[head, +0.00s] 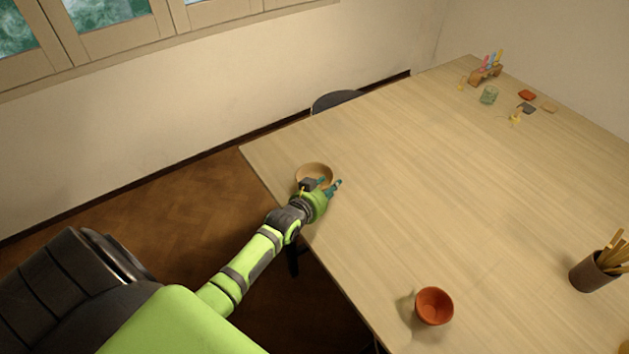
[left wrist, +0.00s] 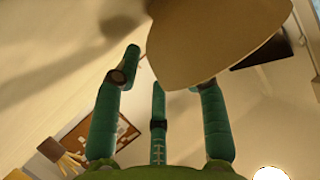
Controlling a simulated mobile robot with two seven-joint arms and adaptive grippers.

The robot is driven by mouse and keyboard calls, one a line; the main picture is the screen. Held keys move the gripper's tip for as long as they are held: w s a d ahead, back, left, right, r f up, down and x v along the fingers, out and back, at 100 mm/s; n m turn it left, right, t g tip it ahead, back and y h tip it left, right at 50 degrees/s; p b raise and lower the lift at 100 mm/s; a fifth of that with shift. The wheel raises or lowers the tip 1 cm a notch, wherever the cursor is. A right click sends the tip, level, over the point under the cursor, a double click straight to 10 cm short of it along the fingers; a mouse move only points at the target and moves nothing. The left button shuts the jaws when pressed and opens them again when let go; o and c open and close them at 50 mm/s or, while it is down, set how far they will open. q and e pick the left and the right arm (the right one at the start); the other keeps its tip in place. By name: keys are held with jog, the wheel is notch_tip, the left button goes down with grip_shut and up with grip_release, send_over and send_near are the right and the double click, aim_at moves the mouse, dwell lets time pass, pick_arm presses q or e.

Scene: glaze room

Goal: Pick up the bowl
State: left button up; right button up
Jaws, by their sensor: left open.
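A tan bowl (head: 313,170) stands near the table's left edge in the head view. In the left wrist view the large tan shape at the top appears to be this bowl (left wrist: 210,40), close to the fingers. My left gripper (head: 326,186) is at the bowl's near side and hides part of it. Its teal fingers (left wrist: 165,80) are spread open, and nothing is clasped between them. I cannot tell whether a finger touches the bowl. An orange-red bowl (head: 434,307) stands apart at the near edge of the table. My right gripper is not in view.
The wooden table (head: 430,170) is largely clear in the middle. A dark cup with wooden tools (head: 592,272) stands at the right. A green glass (head: 488,96), a small rack (head: 486,75) and small pieces are at the far end. A dark chair (head: 335,100) is behind the table.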

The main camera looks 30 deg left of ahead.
pick_arm(q)
jog(key=shift+c, duration=0.4)
jog(key=shift+w, duration=0.1)
grip_shut()
jog(key=shift+r, duration=0.1)
